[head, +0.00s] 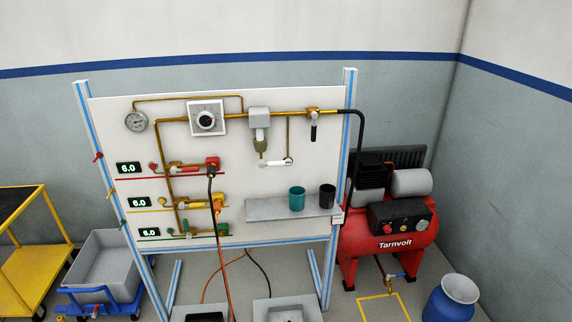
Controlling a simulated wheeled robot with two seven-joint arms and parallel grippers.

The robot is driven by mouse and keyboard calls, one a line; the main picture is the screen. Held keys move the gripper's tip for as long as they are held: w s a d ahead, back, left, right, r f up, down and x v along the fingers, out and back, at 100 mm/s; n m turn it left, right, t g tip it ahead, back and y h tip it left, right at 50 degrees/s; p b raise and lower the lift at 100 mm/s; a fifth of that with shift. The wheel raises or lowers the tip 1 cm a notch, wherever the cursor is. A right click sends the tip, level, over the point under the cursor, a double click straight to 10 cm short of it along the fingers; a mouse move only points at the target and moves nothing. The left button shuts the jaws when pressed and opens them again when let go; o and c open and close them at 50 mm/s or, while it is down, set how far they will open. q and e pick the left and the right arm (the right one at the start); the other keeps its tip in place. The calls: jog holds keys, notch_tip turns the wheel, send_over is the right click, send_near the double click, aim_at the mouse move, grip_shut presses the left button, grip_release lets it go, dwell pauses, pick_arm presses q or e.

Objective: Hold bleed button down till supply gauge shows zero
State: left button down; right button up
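A white panel in a blue-edged frame carries brass piping. A round dial gauge (136,121) sits at its upper left; its needle is too small to read, and I cannot tell whether it is the supply gauge. Three dark displays, by the red line (129,168), the yellow line (139,202) and the green line (149,232), each read 6.0. Small round knobs, red (153,167), yellow (162,201) and green (170,231), sit beside them. A white round-ended part (287,161) is below the filter unit (259,123). I cannot tell which is the bleed button. Neither gripper shows.
A grey shelf (268,209) holds a teal cup (297,198) and a black cup (327,197). A red compressor (388,242) stands right of the panel, a blue drum (452,299) at lower right. A yellow cart (22,255) and a grey tub (103,266) are at left.

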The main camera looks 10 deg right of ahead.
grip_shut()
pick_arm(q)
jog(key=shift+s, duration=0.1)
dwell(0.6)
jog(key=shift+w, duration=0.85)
